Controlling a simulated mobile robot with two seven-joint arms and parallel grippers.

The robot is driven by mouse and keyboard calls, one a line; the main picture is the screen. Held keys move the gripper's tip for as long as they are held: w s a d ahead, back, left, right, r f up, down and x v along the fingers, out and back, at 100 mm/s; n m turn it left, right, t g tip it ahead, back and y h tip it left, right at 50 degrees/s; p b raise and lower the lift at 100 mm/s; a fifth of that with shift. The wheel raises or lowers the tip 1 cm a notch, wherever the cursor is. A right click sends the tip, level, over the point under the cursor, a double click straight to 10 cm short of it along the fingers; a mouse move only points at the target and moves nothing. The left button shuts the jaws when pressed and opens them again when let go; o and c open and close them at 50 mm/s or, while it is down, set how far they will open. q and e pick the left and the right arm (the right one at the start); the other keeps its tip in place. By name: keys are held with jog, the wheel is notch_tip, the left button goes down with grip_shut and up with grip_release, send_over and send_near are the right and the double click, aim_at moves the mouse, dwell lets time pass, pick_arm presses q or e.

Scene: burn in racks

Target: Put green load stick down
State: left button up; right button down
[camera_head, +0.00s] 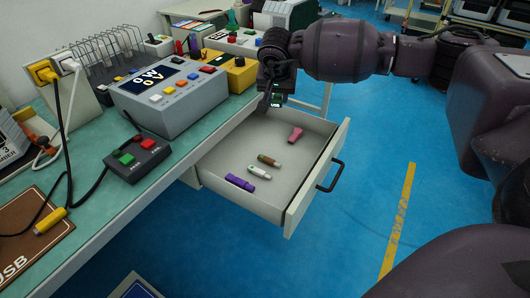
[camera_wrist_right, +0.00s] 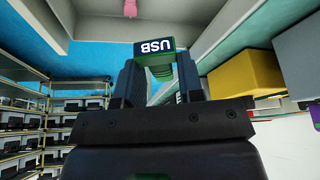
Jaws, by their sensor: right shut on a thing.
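The green load stick (camera_wrist_right: 155,49) shows between the fingertips of my right gripper (camera_wrist_right: 158,75) in the right wrist view, with its "USB" end label upside down. In the head view my right gripper (camera_head: 276,99) points down over the far left part of the open drawer (camera_head: 222,158). Only a small green bit of the stick (camera_head: 277,100) shows there; the fingers hide the rest. The gripper is shut on the stick, and it appears to be held above the drawer floor. My left gripper is not in view.
In the drawer lie a pink stick (camera_head: 296,134), a brown stick (camera_head: 269,160), a white stick (camera_head: 260,172) and a purple stick (camera_head: 240,183), with bare floor around them. A grey control box (camera_head: 170,100) and a yellow box (camera_head: 238,74) stand on the bench beside it.

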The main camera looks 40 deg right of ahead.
jog(key=b, duration=0.3)
send_over(275, 151)
jog(key=f, duration=1.2)
jog(key=shift+s+a+f, duration=0.25)
jog(key=shift+s+f, duration=0.1)
jog(key=shift+s, duration=0.05)
jog(key=shift+f, duration=0.35)
notch_tip(275, 151, down, 5)
jog(key=shift+f+b, duration=0.2)
jog(key=shift+b, duration=0.3)
jog(key=shift+f, duration=0.2)
jog(key=shift+r, duration=0.15)
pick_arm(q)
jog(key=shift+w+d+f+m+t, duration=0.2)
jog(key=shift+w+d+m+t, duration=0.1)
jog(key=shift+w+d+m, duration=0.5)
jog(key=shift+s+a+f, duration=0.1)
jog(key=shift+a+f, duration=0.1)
pick_arm(e)
jog(key=shift+f, duration=0.4)
